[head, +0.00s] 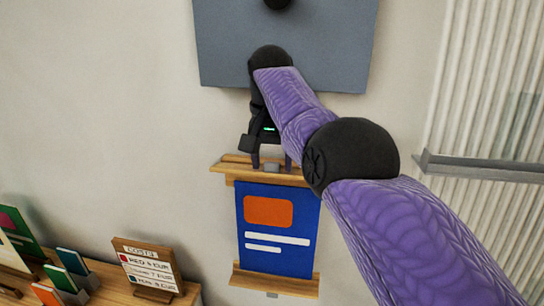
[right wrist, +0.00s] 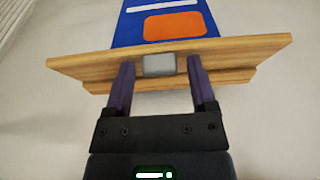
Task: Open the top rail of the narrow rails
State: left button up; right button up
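The narrow rails hold a blue poster with an orange block and white bars (head: 278,230) on the wall. The wooden top rail (head: 232,168) runs along the poster's upper edge, and the wooden bottom rail (head: 300,287) along its lower edge. A grey clip (right wrist: 159,64) sits at the middle of the top rail (right wrist: 240,54). My right gripper (head: 271,168) is at the top rail. In the right wrist view its two fingers (right wrist: 160,72) stand apart, one on each side of the clip, with gaps between. My left gripper is not in view.
A grey panel (head: 300,45) with a dark knob hangs above. A wooden table (head: 110,285) at lower left bears a price sign (head: 148,268) and several coloured cards. A grey ledge (head: 485,168) crosses the ribbed white surface at right. Bare wall lies left of the poster.

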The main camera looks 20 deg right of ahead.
aim_at(271, 171)
jog(key=shift+o, duration=0.3)
jog(key=shift+r, duration=0.15)
notch_tip(271, 171, up, 10)
jog(key=p, duration=0.7)
jog(key=shift+s+a+f, duration=0.2)
jog(key=shift+s, duration=0.1)
